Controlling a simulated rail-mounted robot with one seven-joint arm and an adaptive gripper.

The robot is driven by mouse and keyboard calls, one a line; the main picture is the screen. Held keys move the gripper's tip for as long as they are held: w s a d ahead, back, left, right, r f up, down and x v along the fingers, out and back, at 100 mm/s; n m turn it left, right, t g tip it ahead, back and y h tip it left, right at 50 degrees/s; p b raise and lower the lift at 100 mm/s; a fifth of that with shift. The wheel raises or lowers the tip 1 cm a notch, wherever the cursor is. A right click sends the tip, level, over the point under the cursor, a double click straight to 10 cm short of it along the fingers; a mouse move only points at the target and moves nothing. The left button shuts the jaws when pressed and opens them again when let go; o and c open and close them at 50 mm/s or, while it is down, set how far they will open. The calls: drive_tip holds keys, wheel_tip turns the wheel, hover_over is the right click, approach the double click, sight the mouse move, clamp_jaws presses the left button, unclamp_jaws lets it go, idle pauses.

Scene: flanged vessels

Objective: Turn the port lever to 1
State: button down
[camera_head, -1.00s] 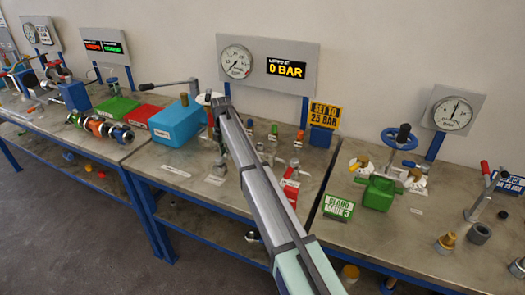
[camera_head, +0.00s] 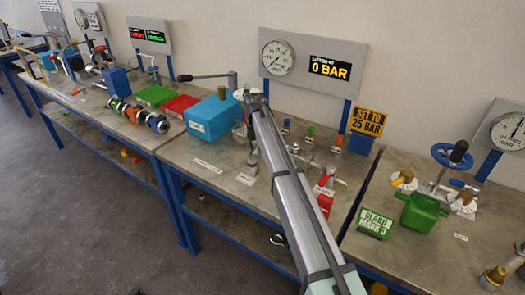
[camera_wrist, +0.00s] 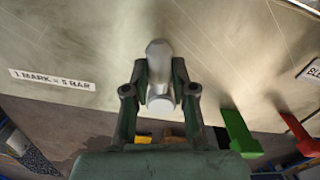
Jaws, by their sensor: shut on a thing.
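My gripper (camera_wrist: 159,72) is shut on a grey, rounded metal piece (camera_wrist: 159,60) in the wrist view. One dark green finger presses on each side of it. I cannot tell whether this piece is the port lever, and no number for the lever is readable. In the head view my arm reaches over the middle bench, and its far end is beside the blue box (camera_head: 213,118). The fingers and the held piece cannot be made out there.
A gauge (camera_head: 278,58) and a "0 BAR" display (camera_head: 330,70) stand behind. A "1 MARK = 5 BAR" label (camera_wrist: 52,80) lies left of my gripper. Green (camera_wrist: 240,132) and red (camera_wrist: 300,135) parts are at right in the wrist view. Several small fittings crowd the bench beside my arm.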

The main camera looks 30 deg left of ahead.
sight(255, 151)
drive_tip(key=c, duration=0.9)
unclamp_jaws()
drive_tip(key=shift+c, duration=0.2)
wheel_tip(255, 151, up, 12)
